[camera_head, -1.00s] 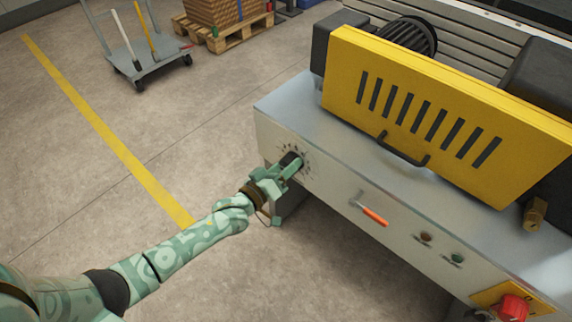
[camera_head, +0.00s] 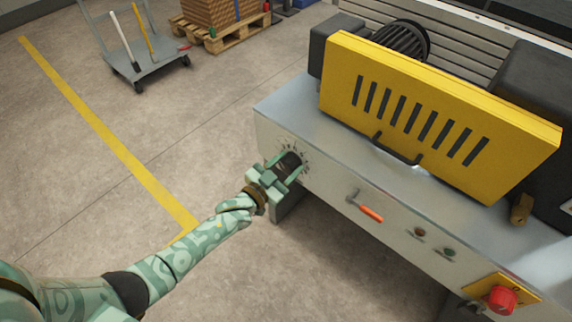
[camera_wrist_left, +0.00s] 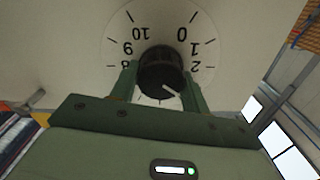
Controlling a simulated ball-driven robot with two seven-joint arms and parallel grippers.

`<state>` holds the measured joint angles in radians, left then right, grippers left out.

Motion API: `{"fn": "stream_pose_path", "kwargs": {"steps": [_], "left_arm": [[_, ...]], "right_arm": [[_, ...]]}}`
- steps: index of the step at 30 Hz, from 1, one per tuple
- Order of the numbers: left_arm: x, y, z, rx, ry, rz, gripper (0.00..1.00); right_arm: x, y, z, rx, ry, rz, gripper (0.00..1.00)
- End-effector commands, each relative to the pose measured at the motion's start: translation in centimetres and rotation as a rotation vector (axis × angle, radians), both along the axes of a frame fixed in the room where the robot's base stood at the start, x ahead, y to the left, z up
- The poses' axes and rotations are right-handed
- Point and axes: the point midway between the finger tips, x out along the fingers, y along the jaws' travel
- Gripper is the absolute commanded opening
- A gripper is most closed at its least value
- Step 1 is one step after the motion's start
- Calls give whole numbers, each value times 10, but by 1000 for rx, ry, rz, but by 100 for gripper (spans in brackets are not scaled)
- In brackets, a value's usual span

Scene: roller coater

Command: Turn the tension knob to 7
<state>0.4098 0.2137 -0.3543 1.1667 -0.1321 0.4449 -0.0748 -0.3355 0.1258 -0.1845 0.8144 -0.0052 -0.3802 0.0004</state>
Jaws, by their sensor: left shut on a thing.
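The tension knob is a round black knob (camera_head: 289,162) on the machine's pale front panel, with dial marks around it. In the left wrist view the knob (camera_wrist_left: 160,68) sits between the two green fingers of my left gripper (camera_wrist_left: 159,82), which is shut on it. The dial (camera_wrist_left: 150,28) appears upside down, with 8, 9, 10, 0, 1 and 2 readable. The knob's white pointer line slants to the lower right, past the 2 side; the numbers there are hidden behind my gripper. In the head view my left gripper (camera_head: 284,168) reaches the knob from the left. My right gripper is not seen.
A yellow slotted cover (camera_head: 435,120) stands above. The floor on the left is open, with a cart (camera_head: 150,70) behind.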

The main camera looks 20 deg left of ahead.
Motion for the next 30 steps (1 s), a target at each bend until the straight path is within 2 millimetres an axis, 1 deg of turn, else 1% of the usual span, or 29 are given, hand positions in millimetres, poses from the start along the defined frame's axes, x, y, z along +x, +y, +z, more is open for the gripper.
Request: {"fn": "stream_pose_path", "kwargs": {"steps": [8,22,30], "left_arm": [[-2,-1,-3,244,-84,1,23],[-2,-2,-5,664,-236,-1,23],[-3,-3,-7,905,-322,-3,23]], "right_arm": [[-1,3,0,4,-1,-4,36],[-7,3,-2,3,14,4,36],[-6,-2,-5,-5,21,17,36]]}}
